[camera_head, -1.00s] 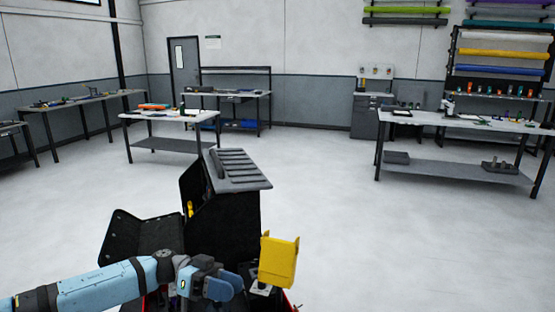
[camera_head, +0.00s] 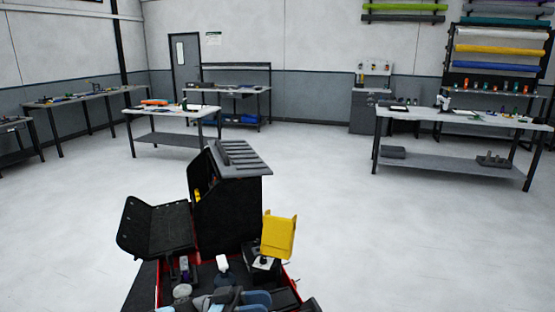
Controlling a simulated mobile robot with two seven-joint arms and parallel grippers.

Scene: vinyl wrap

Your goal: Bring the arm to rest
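A small blue and grey part of my arm (camera_head: 240,299) shows at the bottom edge, low over the front of an open red and black tool case (camera_head: 155,230). No gripper fingers can be made out there. My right arm and gripper are not seen. Nothing is visibly held.
The case has raised black panels, a grey slatted top (camera_head: 240,160) and a yellow upright piece (camera_head: 278,236). Beyond it lies open pale floor. A white-topped table (camera_head: 170,112) stands back left, a long workbench (camera_head: 455,118) at right, with film rolls (camera_head: 500,50) on a rack behind.

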